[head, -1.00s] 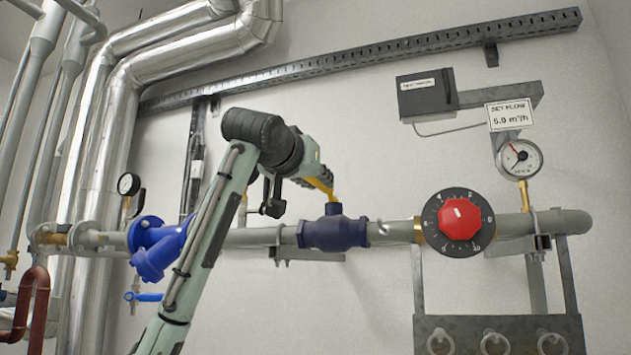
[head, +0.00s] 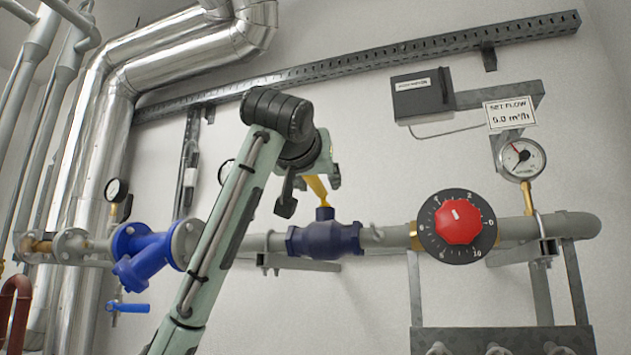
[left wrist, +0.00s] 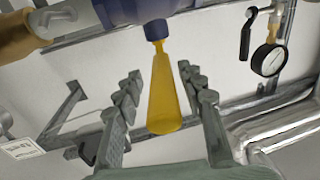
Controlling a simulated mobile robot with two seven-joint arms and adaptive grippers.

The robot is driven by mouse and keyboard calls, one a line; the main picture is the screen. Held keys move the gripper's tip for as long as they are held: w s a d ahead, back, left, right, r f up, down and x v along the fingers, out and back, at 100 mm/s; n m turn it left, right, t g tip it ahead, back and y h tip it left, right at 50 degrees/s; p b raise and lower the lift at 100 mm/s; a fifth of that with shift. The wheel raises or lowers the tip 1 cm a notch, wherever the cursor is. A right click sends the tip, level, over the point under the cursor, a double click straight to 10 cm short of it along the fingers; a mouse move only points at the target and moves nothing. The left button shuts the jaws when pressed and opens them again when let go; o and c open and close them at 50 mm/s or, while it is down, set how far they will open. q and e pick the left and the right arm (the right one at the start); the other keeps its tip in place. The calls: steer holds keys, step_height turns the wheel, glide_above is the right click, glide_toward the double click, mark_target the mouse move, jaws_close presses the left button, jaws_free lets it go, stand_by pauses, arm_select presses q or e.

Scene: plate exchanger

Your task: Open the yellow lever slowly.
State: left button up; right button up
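The yellow lever (head: 318,190) rises from the top of the dark blue valve (head: 325,239) on the grey pipe, leaning slightly left. In the left wrist view the lever (left wrist: 164,95) lies between the two fingers of my left gripper (left wrist: 160,74), and the valve body (left wrist: 130,10) is at the top. The fingers are apart, with visible gaps on both sides of the lever. In the head view my left gripper (head: 322,173) is above the valve at the lever's upper end, partly hidden by my arm. My right gripper is not in view.
A red knob on a black dial (head: 459,222) sits on the pipe to the right, with a pressure gauge (head: 521,158) beyond it. A blue angled fitting (head: 145,258) is on the left. A grey box (head: 423,96) is on the wall above.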

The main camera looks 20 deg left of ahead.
arm_select(q)
steer(key=shift+a, duration=0.1)
steer(key=s+d, duration=0.1)
steer(key=s, duration=1.1)
steer(key=shift+d, duration=0.1)
stand_by(0.3)
